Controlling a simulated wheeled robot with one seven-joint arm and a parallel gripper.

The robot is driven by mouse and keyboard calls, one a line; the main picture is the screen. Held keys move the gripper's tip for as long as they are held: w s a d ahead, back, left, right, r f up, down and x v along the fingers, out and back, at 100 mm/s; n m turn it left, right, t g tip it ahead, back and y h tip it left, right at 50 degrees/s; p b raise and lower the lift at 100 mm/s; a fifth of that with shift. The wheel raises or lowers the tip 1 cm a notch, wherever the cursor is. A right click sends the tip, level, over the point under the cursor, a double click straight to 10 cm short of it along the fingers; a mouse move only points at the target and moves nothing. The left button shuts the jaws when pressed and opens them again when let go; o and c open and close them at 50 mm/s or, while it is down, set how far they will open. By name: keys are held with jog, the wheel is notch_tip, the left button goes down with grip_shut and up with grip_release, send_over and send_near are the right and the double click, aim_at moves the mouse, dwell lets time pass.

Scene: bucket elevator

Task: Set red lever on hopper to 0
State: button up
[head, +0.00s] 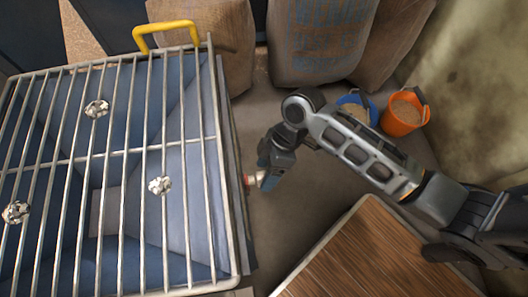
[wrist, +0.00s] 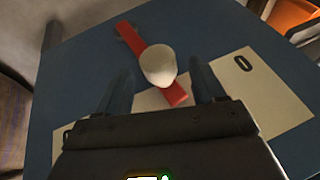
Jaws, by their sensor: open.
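The red lever (wrist: 176,93) shows in the wrist view as a flat red bar with a pale rounded knob (wrist: 158,65), on the blue side of the hopper (wrist: 75,75). The bar runs diagonally from upper left to lower right over a cream plate (wrist: 265,100) marked "0" at its right. In the head view a bit of the lever (head: 248,181) shows at the hopper's right side. My gripper (wrist: 160,85) is open, its two fingers on either side of the lever's lower part. It also shows beside the hopper in the head view (head: 266,180). Contact with the lever cannot be told.
A metal grate (head: 130,155) with a yellow handle (head: 165,30) covers the hopper. Sacks (head: 320,40) stand at the back. A blue bucket (head: 355,105) and an orange bucket (head: 403,112) stand behind my arm. A wooden surface (head: 360,255) lies at lower right.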

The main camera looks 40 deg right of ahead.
jog(key=shift+x, duration=0.95)
jog(key=shift+c, duration=0.2)
grip_shut()
